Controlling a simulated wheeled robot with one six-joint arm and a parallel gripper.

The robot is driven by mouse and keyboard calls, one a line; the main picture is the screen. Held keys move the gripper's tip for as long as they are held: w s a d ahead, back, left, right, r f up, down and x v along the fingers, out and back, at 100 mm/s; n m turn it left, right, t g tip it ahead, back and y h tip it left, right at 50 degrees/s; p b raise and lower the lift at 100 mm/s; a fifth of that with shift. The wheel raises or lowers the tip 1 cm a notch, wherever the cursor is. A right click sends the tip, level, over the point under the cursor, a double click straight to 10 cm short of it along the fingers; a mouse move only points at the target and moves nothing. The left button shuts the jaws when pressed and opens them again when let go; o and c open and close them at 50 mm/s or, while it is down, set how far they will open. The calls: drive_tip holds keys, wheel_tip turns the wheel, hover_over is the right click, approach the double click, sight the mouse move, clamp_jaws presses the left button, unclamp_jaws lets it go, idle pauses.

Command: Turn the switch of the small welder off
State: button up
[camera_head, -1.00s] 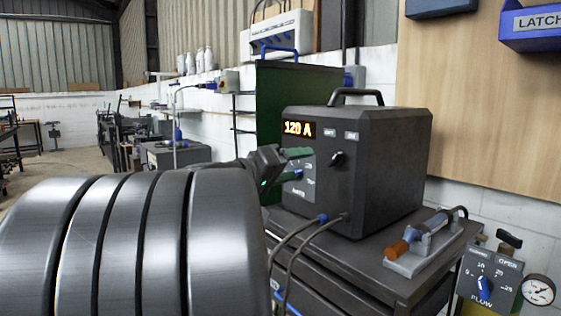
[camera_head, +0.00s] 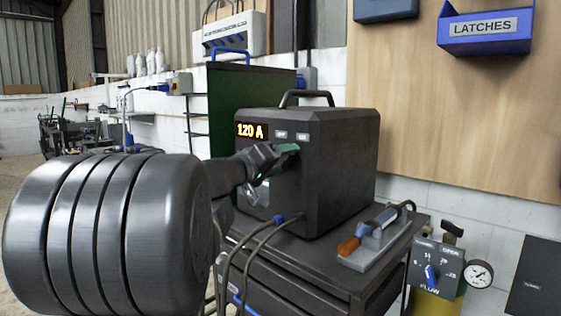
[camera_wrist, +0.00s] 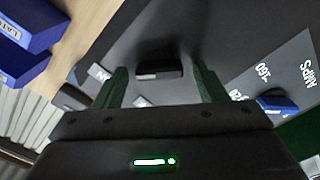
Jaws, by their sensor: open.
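The small welder (camera_head: 345,165) is a dark grey box with a top handle, and its lit orange display (camera_head: 251,131) reads 120 A. Two small labels sit at the top of its front; they are too small to read surely. In the wrist view its black switch (camera_wrist: 158,69), with a pale end, stands out from the grey panel. My gripper (camera_head: 285,160) is at the welder's front and hides the switch in the head view. In the wrist view my gripper (camera_wrist: 160,76) is open, with one green finger on each side of the switch. Contact cannot be told.
A blue amps knob (camera_wrist: 277,100) is beside the right finger. Cables (camera_head: 255,240) hang from the welder's front. The welder stands on a dark cabinet (camera_head: 385,275) beside an orange-tipped tool (camera_head: 350,246). A flow panel (camera_head: 435,265) with gauge is at right; a blue latches bin (camera_head: 485,32) hangs above.

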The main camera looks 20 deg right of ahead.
drive_tip(key=shift+c, duration=0.4)
drive_tip(key=c, duration=0.9)
drive_tip(key=shift+n, duration=0.4)
drive_tip(key=n+b, duration=0.2)
drive_tip(key=shift+f+n, duration=0.2)
drive_tip(key=shift+n, duration=0.2)
drive_tip(key=n, duration=0.4)
drive_tip(key=shift+b, duration=0.3)
drive_tip(key=n, duration=0.4)
drive_tip(key=shift+p, duration=0.3)
drive_tip(key=shift+f+n+p, duration=0.15)
drive_tip(key=shift+n+p, duration=0.45)
drive_tip(key=shift+n, duration=1.6)
